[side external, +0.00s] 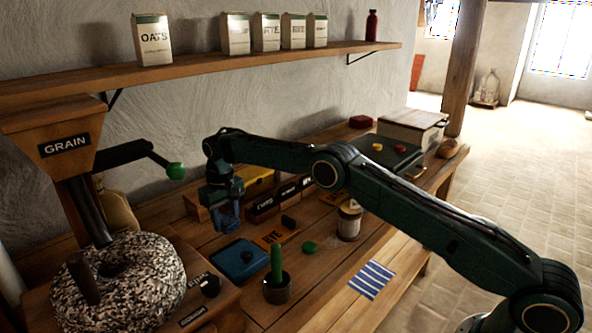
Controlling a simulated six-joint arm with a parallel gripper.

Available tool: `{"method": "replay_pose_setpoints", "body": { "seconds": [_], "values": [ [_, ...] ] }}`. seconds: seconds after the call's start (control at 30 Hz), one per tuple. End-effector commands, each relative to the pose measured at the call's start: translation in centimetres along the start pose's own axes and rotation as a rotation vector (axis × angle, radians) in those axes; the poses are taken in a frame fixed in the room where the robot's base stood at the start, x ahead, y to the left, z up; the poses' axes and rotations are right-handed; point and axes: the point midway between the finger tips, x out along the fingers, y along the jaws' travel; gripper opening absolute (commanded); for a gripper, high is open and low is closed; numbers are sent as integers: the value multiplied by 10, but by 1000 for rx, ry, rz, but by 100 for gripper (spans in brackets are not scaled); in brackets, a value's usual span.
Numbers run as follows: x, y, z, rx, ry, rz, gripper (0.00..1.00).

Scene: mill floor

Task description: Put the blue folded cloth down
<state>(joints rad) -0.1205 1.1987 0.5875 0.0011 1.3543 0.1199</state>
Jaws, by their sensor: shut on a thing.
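My gripper (222,197) is left of centre in the side view, above the workbench, pointing down. It is shut on the blue folded cloth (229,217), which hangs below the jaws in the air. The fingertips are small and partly hidden by the cloth.
A stone mill (150,280) with a grain hopper (65,145) and green-knobbed crank (175,171) stands left. A dark pot with a green handle (277,265), a jar (349,220), a green lid (309,246) and a striped blue-white cloth (372,279) are on the bench.

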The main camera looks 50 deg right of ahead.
Motion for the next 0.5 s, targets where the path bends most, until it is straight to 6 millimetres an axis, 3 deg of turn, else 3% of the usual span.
{"method": "replay_pose_setpoints", "body": {
  "seconds": [0.33,0.5],
  "values": [
    [33,0,1,0,-3,0,21],
    [39,0,0,0,0,0,21]
  ]
}}
